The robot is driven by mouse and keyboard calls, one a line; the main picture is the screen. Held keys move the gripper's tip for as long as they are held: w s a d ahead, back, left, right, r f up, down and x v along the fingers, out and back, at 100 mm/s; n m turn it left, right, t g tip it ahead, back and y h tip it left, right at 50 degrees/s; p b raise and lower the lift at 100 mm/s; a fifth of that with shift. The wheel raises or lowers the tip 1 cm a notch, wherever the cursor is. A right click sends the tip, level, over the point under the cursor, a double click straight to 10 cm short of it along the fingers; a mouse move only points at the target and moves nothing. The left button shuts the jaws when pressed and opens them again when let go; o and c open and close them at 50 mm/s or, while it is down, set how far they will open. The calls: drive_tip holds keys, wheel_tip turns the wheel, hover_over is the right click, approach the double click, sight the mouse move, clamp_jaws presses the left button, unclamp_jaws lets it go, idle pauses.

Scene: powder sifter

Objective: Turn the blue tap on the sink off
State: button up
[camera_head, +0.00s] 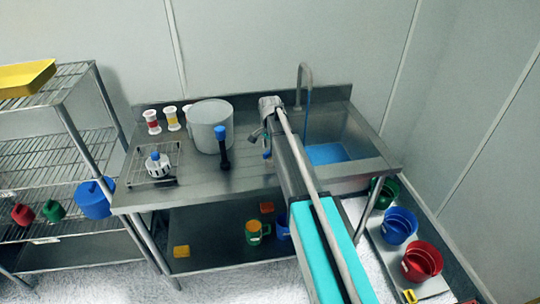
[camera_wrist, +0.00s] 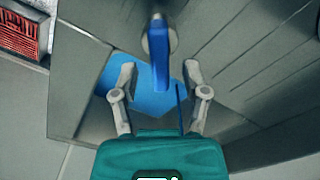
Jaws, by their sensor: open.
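The steel sink (camera_head: 365,143) with blue water in it is at the right end of the counter. Its grey gooseneck spout (camera_head: 304,80) has a thin blue stream below it. In the wrist view, a blue lever-like part (camera_wrist: 160,52), seemingly the blue tap, lies ahead of my gripper, in line with the space between its fingers. My gripper (camera_wrist: 160,80) is open. I cannot tell whether it touches the lever. In the head view, my arm crosses over the counter at the sink's left and hides part of this area.
A large white pot (camera_head: 205,112), a blue-topped black item (camera_head: 222,140) and a wire rack (camera_head: 150,165) stand left on the counter. Blue (camera_head: 398,226) and red (camera_head: 422,260) buckets stand below right. A metal shelf (camera_head: 70,150) is at far left.

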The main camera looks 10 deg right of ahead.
drive_tip(key=shift+f+b, duration=0.65)
drive_tip(key=shift+f, duration=0.2)
clamp_jaws()
